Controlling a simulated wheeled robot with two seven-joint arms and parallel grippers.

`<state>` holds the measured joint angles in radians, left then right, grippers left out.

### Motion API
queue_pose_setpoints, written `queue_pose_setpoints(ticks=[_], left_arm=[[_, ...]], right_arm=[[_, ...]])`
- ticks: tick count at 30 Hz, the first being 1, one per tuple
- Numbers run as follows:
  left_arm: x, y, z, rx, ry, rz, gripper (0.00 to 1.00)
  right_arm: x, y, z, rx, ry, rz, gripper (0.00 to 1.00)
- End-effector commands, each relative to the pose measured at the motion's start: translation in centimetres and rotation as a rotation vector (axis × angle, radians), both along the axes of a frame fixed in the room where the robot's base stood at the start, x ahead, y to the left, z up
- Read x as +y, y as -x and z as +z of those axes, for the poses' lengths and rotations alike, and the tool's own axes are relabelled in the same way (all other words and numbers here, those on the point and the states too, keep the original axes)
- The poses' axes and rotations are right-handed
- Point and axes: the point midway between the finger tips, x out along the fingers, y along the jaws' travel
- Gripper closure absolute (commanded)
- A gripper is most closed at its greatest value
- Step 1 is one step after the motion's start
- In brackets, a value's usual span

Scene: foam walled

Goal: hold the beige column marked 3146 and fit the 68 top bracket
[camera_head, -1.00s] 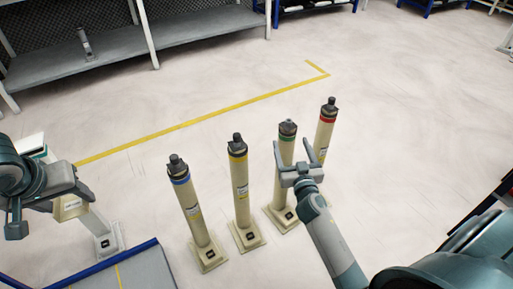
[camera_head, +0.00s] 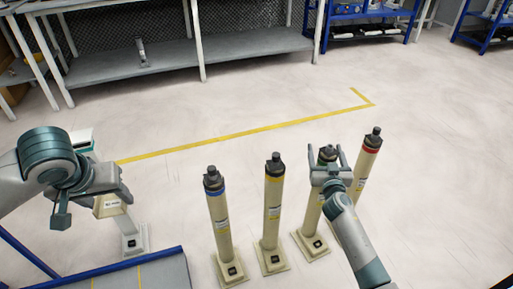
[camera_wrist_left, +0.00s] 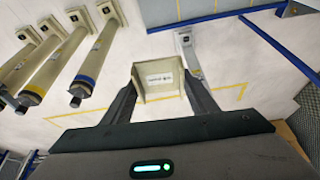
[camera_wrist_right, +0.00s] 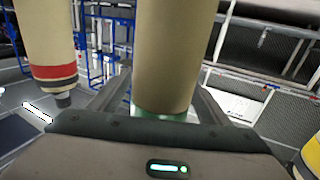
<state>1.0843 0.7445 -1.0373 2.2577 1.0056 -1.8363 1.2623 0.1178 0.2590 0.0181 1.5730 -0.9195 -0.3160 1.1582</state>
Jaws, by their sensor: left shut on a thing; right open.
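Several beige columns with dark caps stand on square bases in the head view: a blue-banded one (camera_head: 220,228), a yellow-banded one (camera_head: 272,212), a green-banded one (camera_head: 311,215) and a red-banded one (camera_head: 366,168). Their numbers are too small to read. My right gripper (camera_head: 326,152) is open at the upper part of the green-banded column, which stands between its fingers in the right wrist view (camera_wrist_right: 172,50). Contact cannot be told. My left gripper (camera_wrist_left: 160,92) is shut on a beige bracket (camera_wrist_left: 158,72) with an unreadable label, held at the left in the head view (camera_head: 108,207).
A pale stand with a base plate (camera_head: 134,243) is beyond the held bracket. A blue-edged grey platform (camera_head: 150,275) lies at the front left. A grey shelf (camera_head: 160,62) and blue racks (camera_head: 365,15) stand at the back. The floor behind the columns is clear.

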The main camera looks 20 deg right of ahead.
Motion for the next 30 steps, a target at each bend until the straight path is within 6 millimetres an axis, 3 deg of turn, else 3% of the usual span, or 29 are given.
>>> queue_pose_setpoints(ticks=[5,14,25,26,28,30], left_arm=[[0.0,-0.02,0.04,-0.001,0.0,0.0,0.73],[-0.01,-0.02,0.04,-0.001,0.0,0.0,0.73],[-0.01,-0.01,0.04,-0.001,0.0,0.0,0.73],[-0.01,-0.02,0.04,-0.001,0.0,0.0,0.73],[-0.01,-0.02,0.04,-0.001,0.0,0.0,0.73],[0.0,-0.02,0.04,-0.001,0.0,0.0,0.73]], right_arm=[[0.0,0.01,0.02,0.0,0.0,0.0,0.29],[0.02,0.03,0.03,0.0,0.0,0.0,1.0],[0.03,0.02,0.03,-0.001,0.0,0.001,1.0],[0.03,0.02,0.03,-0.001,0.0,0.001,0.48],[0.03,0.03,0.02,-0.001,0.0,0.001,0.32],[0.03,0.02,0.03,-0.001,0.0,0.001,0.29]])
